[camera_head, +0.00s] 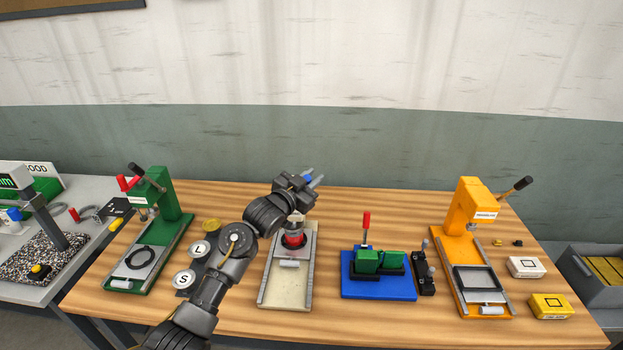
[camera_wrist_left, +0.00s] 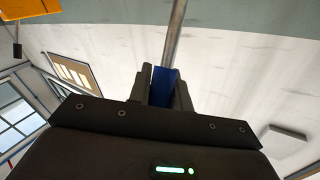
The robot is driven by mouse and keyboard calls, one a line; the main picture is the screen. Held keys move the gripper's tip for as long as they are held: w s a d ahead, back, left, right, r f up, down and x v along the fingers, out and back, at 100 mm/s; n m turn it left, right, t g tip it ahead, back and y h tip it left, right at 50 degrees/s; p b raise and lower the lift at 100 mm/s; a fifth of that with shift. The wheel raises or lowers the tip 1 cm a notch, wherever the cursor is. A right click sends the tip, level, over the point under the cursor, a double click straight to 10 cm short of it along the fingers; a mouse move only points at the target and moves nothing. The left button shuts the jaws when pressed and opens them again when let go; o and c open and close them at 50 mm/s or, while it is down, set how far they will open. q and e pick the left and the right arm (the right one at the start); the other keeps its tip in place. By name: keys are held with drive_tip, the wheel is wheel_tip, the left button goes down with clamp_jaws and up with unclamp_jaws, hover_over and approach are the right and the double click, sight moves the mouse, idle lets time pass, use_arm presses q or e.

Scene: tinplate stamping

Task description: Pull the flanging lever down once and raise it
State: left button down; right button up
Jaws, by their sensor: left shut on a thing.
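The cream flanging press (camera_head: 286,289) stands mid-table, with a pale bed and a red and grey round part (camera_head: 293,241) at its back. My left arm reaches over it and hides much of its upper part. My left gripper (camera_head: 311,179) is up above the back of the press, shut on the lever's blue handle (camera_head: 307,177). In the left wrist view the blue handle (camera_wrist_left: 162,88) sits between the two dark fingers, and the lever's metal rod (camera_wrist_left: 176,38) runs on past them. My right gripper is not in view.
A green press (camera_head: 174,200) with a dark-handled lever stands left. A blue-based fixture (camera_head: 378,288) with a red upright handle and an orange press (camera_head: 472,210) stand right. Round S and L discs (camera_head: 184,279) lie close to my left arm. The table's front strip is mostly clear.

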use_arm(q)
drive_tip(key=shift+s+f+b, duration=0.15)
drive_tip(key=shift+f+b, duration=0.15)
drive_tip(key=shift+b, duration=0.2)
drive_tip(key=s+f+m+t+h+b, duration=0.4)
drive_tip(key=s+f+m+b, duration=0.1)
drive_tip(key=b, duration=1.1)
drive_tip(key=shift+s+h, duration=0.4)
drive_tip(key=shift+s, duration=0.1)
drive_tip(key=c, duration=1.3)
unclamp_jaws()
drive_tip(key=b+v, duration=0.2)
drive_tip(key=v, duration=0.9)
drive_tip(key=shift+b, duration=0.35)
